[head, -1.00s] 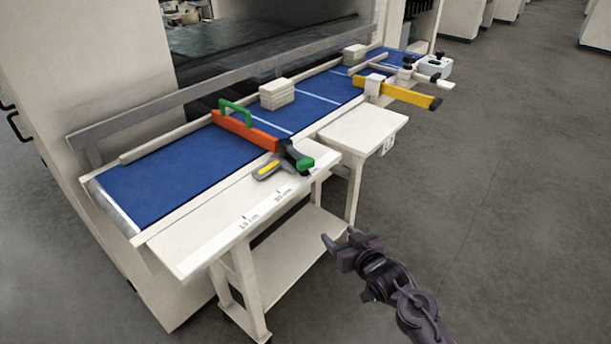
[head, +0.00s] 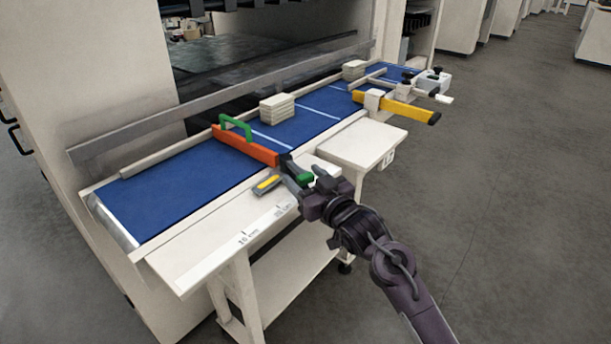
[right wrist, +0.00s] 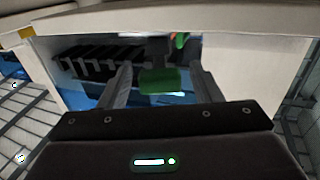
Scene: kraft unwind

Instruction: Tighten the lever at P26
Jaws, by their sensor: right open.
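An orange bar (head: 247,149) with a green handle (head: 237,125) lies across the blue belt. At its near end is a dark clamp with a green lever (head: 305,178). My right gripper (head: 312,181) is open at this lever, its hand partly covering it in the head view. In the right wrist view the green lever (right wrist: 160,81) shows between the two spread fingers, apart from both as far as I can see. I cannot read a P26 label. My left gripper is not in view.
A grey and yellow tool (head: 267,185) lies on the white ledge beside the clamp. Pale stacked blocks (head: 278,108) sit on the blue belt (head: 185,180). A yellow bar (head: 395,106) sticks out farther right. The floor at right is clear.

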